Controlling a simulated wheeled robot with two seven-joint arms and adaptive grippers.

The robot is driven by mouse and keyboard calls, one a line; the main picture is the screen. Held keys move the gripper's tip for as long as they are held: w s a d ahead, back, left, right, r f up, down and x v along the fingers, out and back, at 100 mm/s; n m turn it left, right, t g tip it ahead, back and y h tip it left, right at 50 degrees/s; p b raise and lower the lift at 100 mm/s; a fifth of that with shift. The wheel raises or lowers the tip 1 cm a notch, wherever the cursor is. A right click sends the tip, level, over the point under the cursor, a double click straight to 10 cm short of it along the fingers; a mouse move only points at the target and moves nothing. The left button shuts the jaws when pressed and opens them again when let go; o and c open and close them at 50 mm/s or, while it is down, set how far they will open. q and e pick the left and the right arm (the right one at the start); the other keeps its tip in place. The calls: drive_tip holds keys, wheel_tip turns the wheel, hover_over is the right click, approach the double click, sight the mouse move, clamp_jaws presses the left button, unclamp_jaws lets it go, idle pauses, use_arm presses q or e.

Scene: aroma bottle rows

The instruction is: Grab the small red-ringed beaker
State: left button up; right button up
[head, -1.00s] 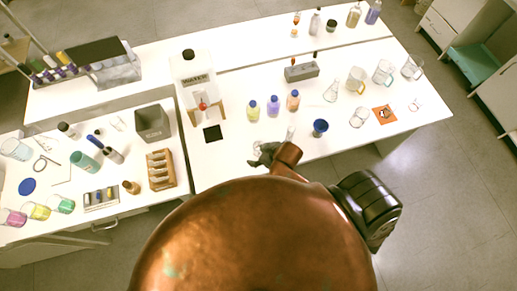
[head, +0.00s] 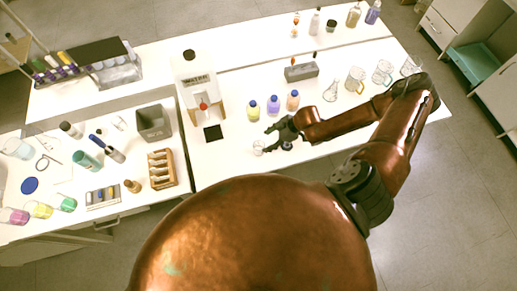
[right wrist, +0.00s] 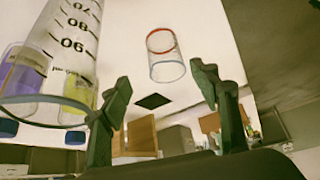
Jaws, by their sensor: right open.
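The small beaker (head: 258,148) is a clear glass near the table's front edge in the head view. In the right wrist view the red-ringed beaker (right wrist: 167,58) shows its red rim and clear wall, ahead of and between my fingers. My right gripper (head: 272,141) points left at it in the head view, close beside it. In the right wrist view my right gripper (right wrist: 160,80) is open with nothing between its fingers; the beaker lies beyond the tips. My left gripper is not in view.
A graduated cylinder (right wrist: 72,45) stands close by the left finger in the right wrist view. Yellow (head: 253,111), purple (head: 272,106) and orange (head: 293,101) bottles stand behind my gripper.

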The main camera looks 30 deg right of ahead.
hover_over(259, 147)
drive_tip(key=s, duration=0.2)
drive_tip(key=f, duration=0.5)
drive_tip(key=shift+s+a+f, duration=0.1)
drive_tip(key=shift+a, duration=0.3)
drive_tip(key=shift+w+a+f, duration=0.2)
drive_tip(key=shift+a+f, duration=0.05)
drive_tip(key=shift+f, duration=0.25)
drive_tip(key=shift+c, duration=0.2)
drive_tip(key=c, duration=1.2)
drive_tip(key=shift+r, duration=0.1)
